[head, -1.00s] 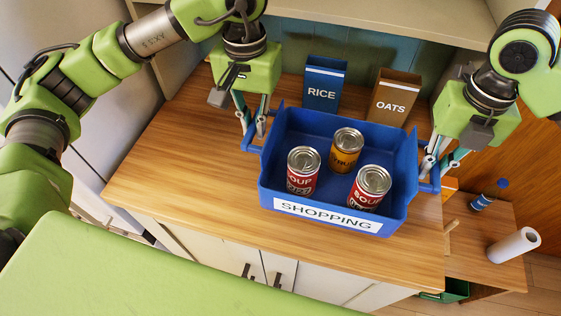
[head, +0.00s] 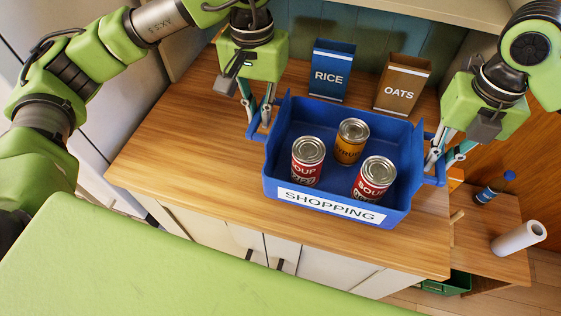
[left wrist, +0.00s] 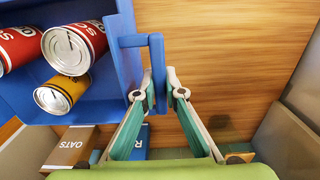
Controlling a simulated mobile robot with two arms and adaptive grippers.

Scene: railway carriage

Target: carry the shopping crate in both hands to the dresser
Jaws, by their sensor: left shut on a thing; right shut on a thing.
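The blue shopping crate (head: 283,176) is over the wooden dresser top (head: 170,150), its SHOPPING label facing me. I cannot tell whether its base touches the wood. It holds two red soup cans (head: 307,162) (head: 374,178) and an orange syrup can (head: 351,142), all upright. My left gripper (head: 258,130) is shut on the crate's left handle, which also shows between the fingers in the left wrist view (left wrist: 157,72). My right gripper (head: 440,165) is shut on the right handle, partly hidden by the fingers.
A blue rice box (head: 331,70) and a brown oats box (head: 403,84) stand behind the crate against the back panel. A lower shelf at the right holds a blue bottle (head: 494,187) and a paper roll (head: 518,238). The dresser top left of the crate is clear.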

